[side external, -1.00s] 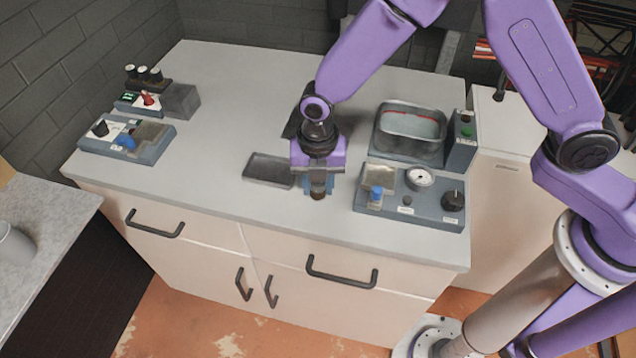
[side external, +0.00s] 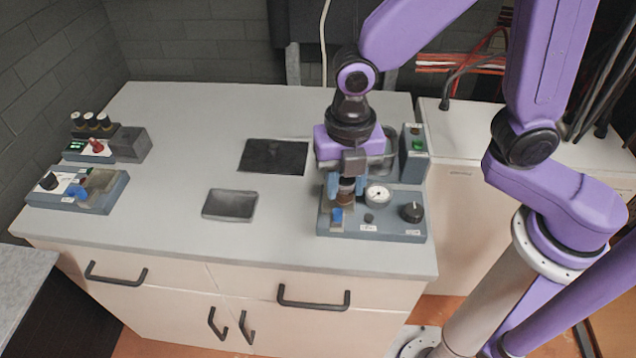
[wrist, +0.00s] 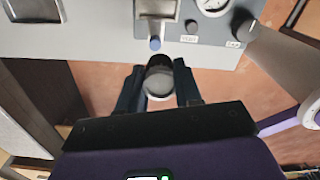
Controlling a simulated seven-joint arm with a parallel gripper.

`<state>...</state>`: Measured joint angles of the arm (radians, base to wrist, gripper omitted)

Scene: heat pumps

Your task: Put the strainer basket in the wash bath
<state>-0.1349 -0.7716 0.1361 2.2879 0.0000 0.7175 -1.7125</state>
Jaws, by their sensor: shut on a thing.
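My gripper (side external: 346,190) is shut on a small brown and dark round piece (side external: 346,184), which looks like the strainer basket. In the wrist view the piece (wrist: 159,82) sits between the two fingers (wrist: 158,88), with a round greyish end showing. It is held up in front of the gauge panel. The metal basin, which looks like the wash bath (side external: 388,150), stands behind my gripper, which hides most of it. Its unit with a green button (side external: 417,145) shows at its right.
The gauge panel (side external: 397,230) has a gauge, a black knob and a blue valve (side external: 337,216). A shallow grey tray (side external: 230,204) and a black mat (side external: 274,157) lie to the left. Control boxes (side external: 80,190) stand at far left. The middle-left worktop is clear.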

